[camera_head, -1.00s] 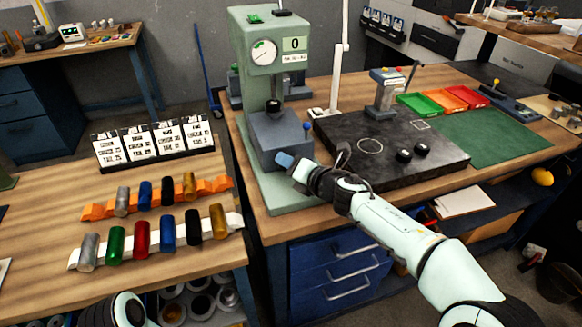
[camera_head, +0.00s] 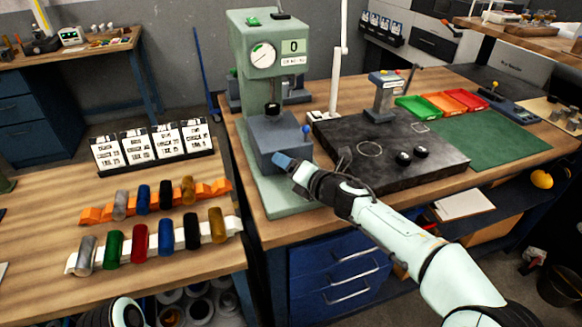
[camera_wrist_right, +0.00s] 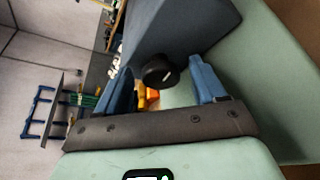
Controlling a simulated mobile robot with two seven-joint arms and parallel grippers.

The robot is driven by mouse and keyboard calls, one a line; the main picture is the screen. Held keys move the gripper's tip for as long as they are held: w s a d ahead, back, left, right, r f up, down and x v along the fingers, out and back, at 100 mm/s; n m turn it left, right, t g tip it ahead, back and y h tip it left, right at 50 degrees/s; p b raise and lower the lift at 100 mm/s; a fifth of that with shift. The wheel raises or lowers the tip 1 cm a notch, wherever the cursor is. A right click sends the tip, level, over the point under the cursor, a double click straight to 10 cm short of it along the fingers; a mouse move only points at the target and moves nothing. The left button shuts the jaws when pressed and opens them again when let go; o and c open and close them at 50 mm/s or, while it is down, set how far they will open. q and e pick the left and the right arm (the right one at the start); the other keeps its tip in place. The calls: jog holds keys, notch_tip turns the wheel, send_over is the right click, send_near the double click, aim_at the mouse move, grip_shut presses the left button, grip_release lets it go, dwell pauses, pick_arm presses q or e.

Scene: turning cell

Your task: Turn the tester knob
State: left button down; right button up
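The tester (camera_head: 262,100) is a pale green machine with a round dial (camera_head: 262,55) and a display (camera_head: 293,46) reading 0. A blue-grey block (camera_head: 283,138) sits low on its front. In the right wrist view a black round knob (camera_wrist_right: 158,74) with a light mark sticks out from the block. My right gripper (camera_head: 282,161) is at the block's front; its blue fingers (camera_wrist_right: 163,66) stand on either side of the knob, open, with gaps visible. The head view hides the knob behind the gripper. Only part of my left arm shows at the bottom left; its gripper is out of view.
Coloured cylinders lie on an orange rack (camera_head: 95,214) and a white rack (camera_head: 233,224) on the left table. Label cards (camera_head: 152,148) stand behind them. Right of the tester are a dark plate (camera_head: 440,165), a green mat (camera_head: 500,140) and small trays (camera_head: 418,106).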

jog(key=v, duration=1.3)
jog(key=shift+s, duration=0.2)
jog(key=shift+d, duration=0.1)
dwell(0.6)
